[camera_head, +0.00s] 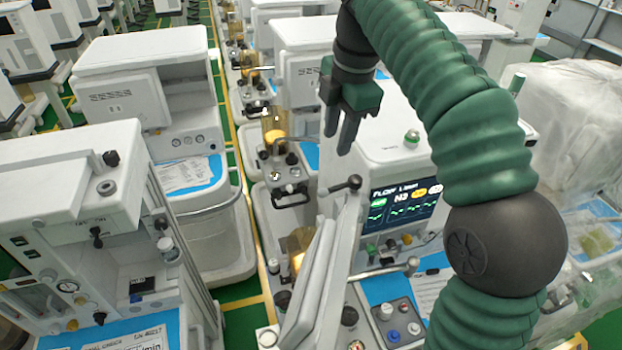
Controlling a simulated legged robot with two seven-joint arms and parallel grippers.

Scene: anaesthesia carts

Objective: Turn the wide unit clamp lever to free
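My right gripper (338,142) hangs fingers-down in the upper middle, on the green ribbed arm that comes in from the right. Its two dark fingers stand apart with nothing between them. A second lever, a grey bar (385,270) with a rounded end, sticks out lower down in front of the screen. I cannot tell which of them is the clamp lever. The gripper is apart from both. My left gripper is not in view.
A tilted white panel (312,285) stands left of the grey bar. A knob box (397,322) sits on the blue worktop. Another cart (75,215) fills the left. A plastic-covered unit (570,125) stands at right. Green floor shows between rows.

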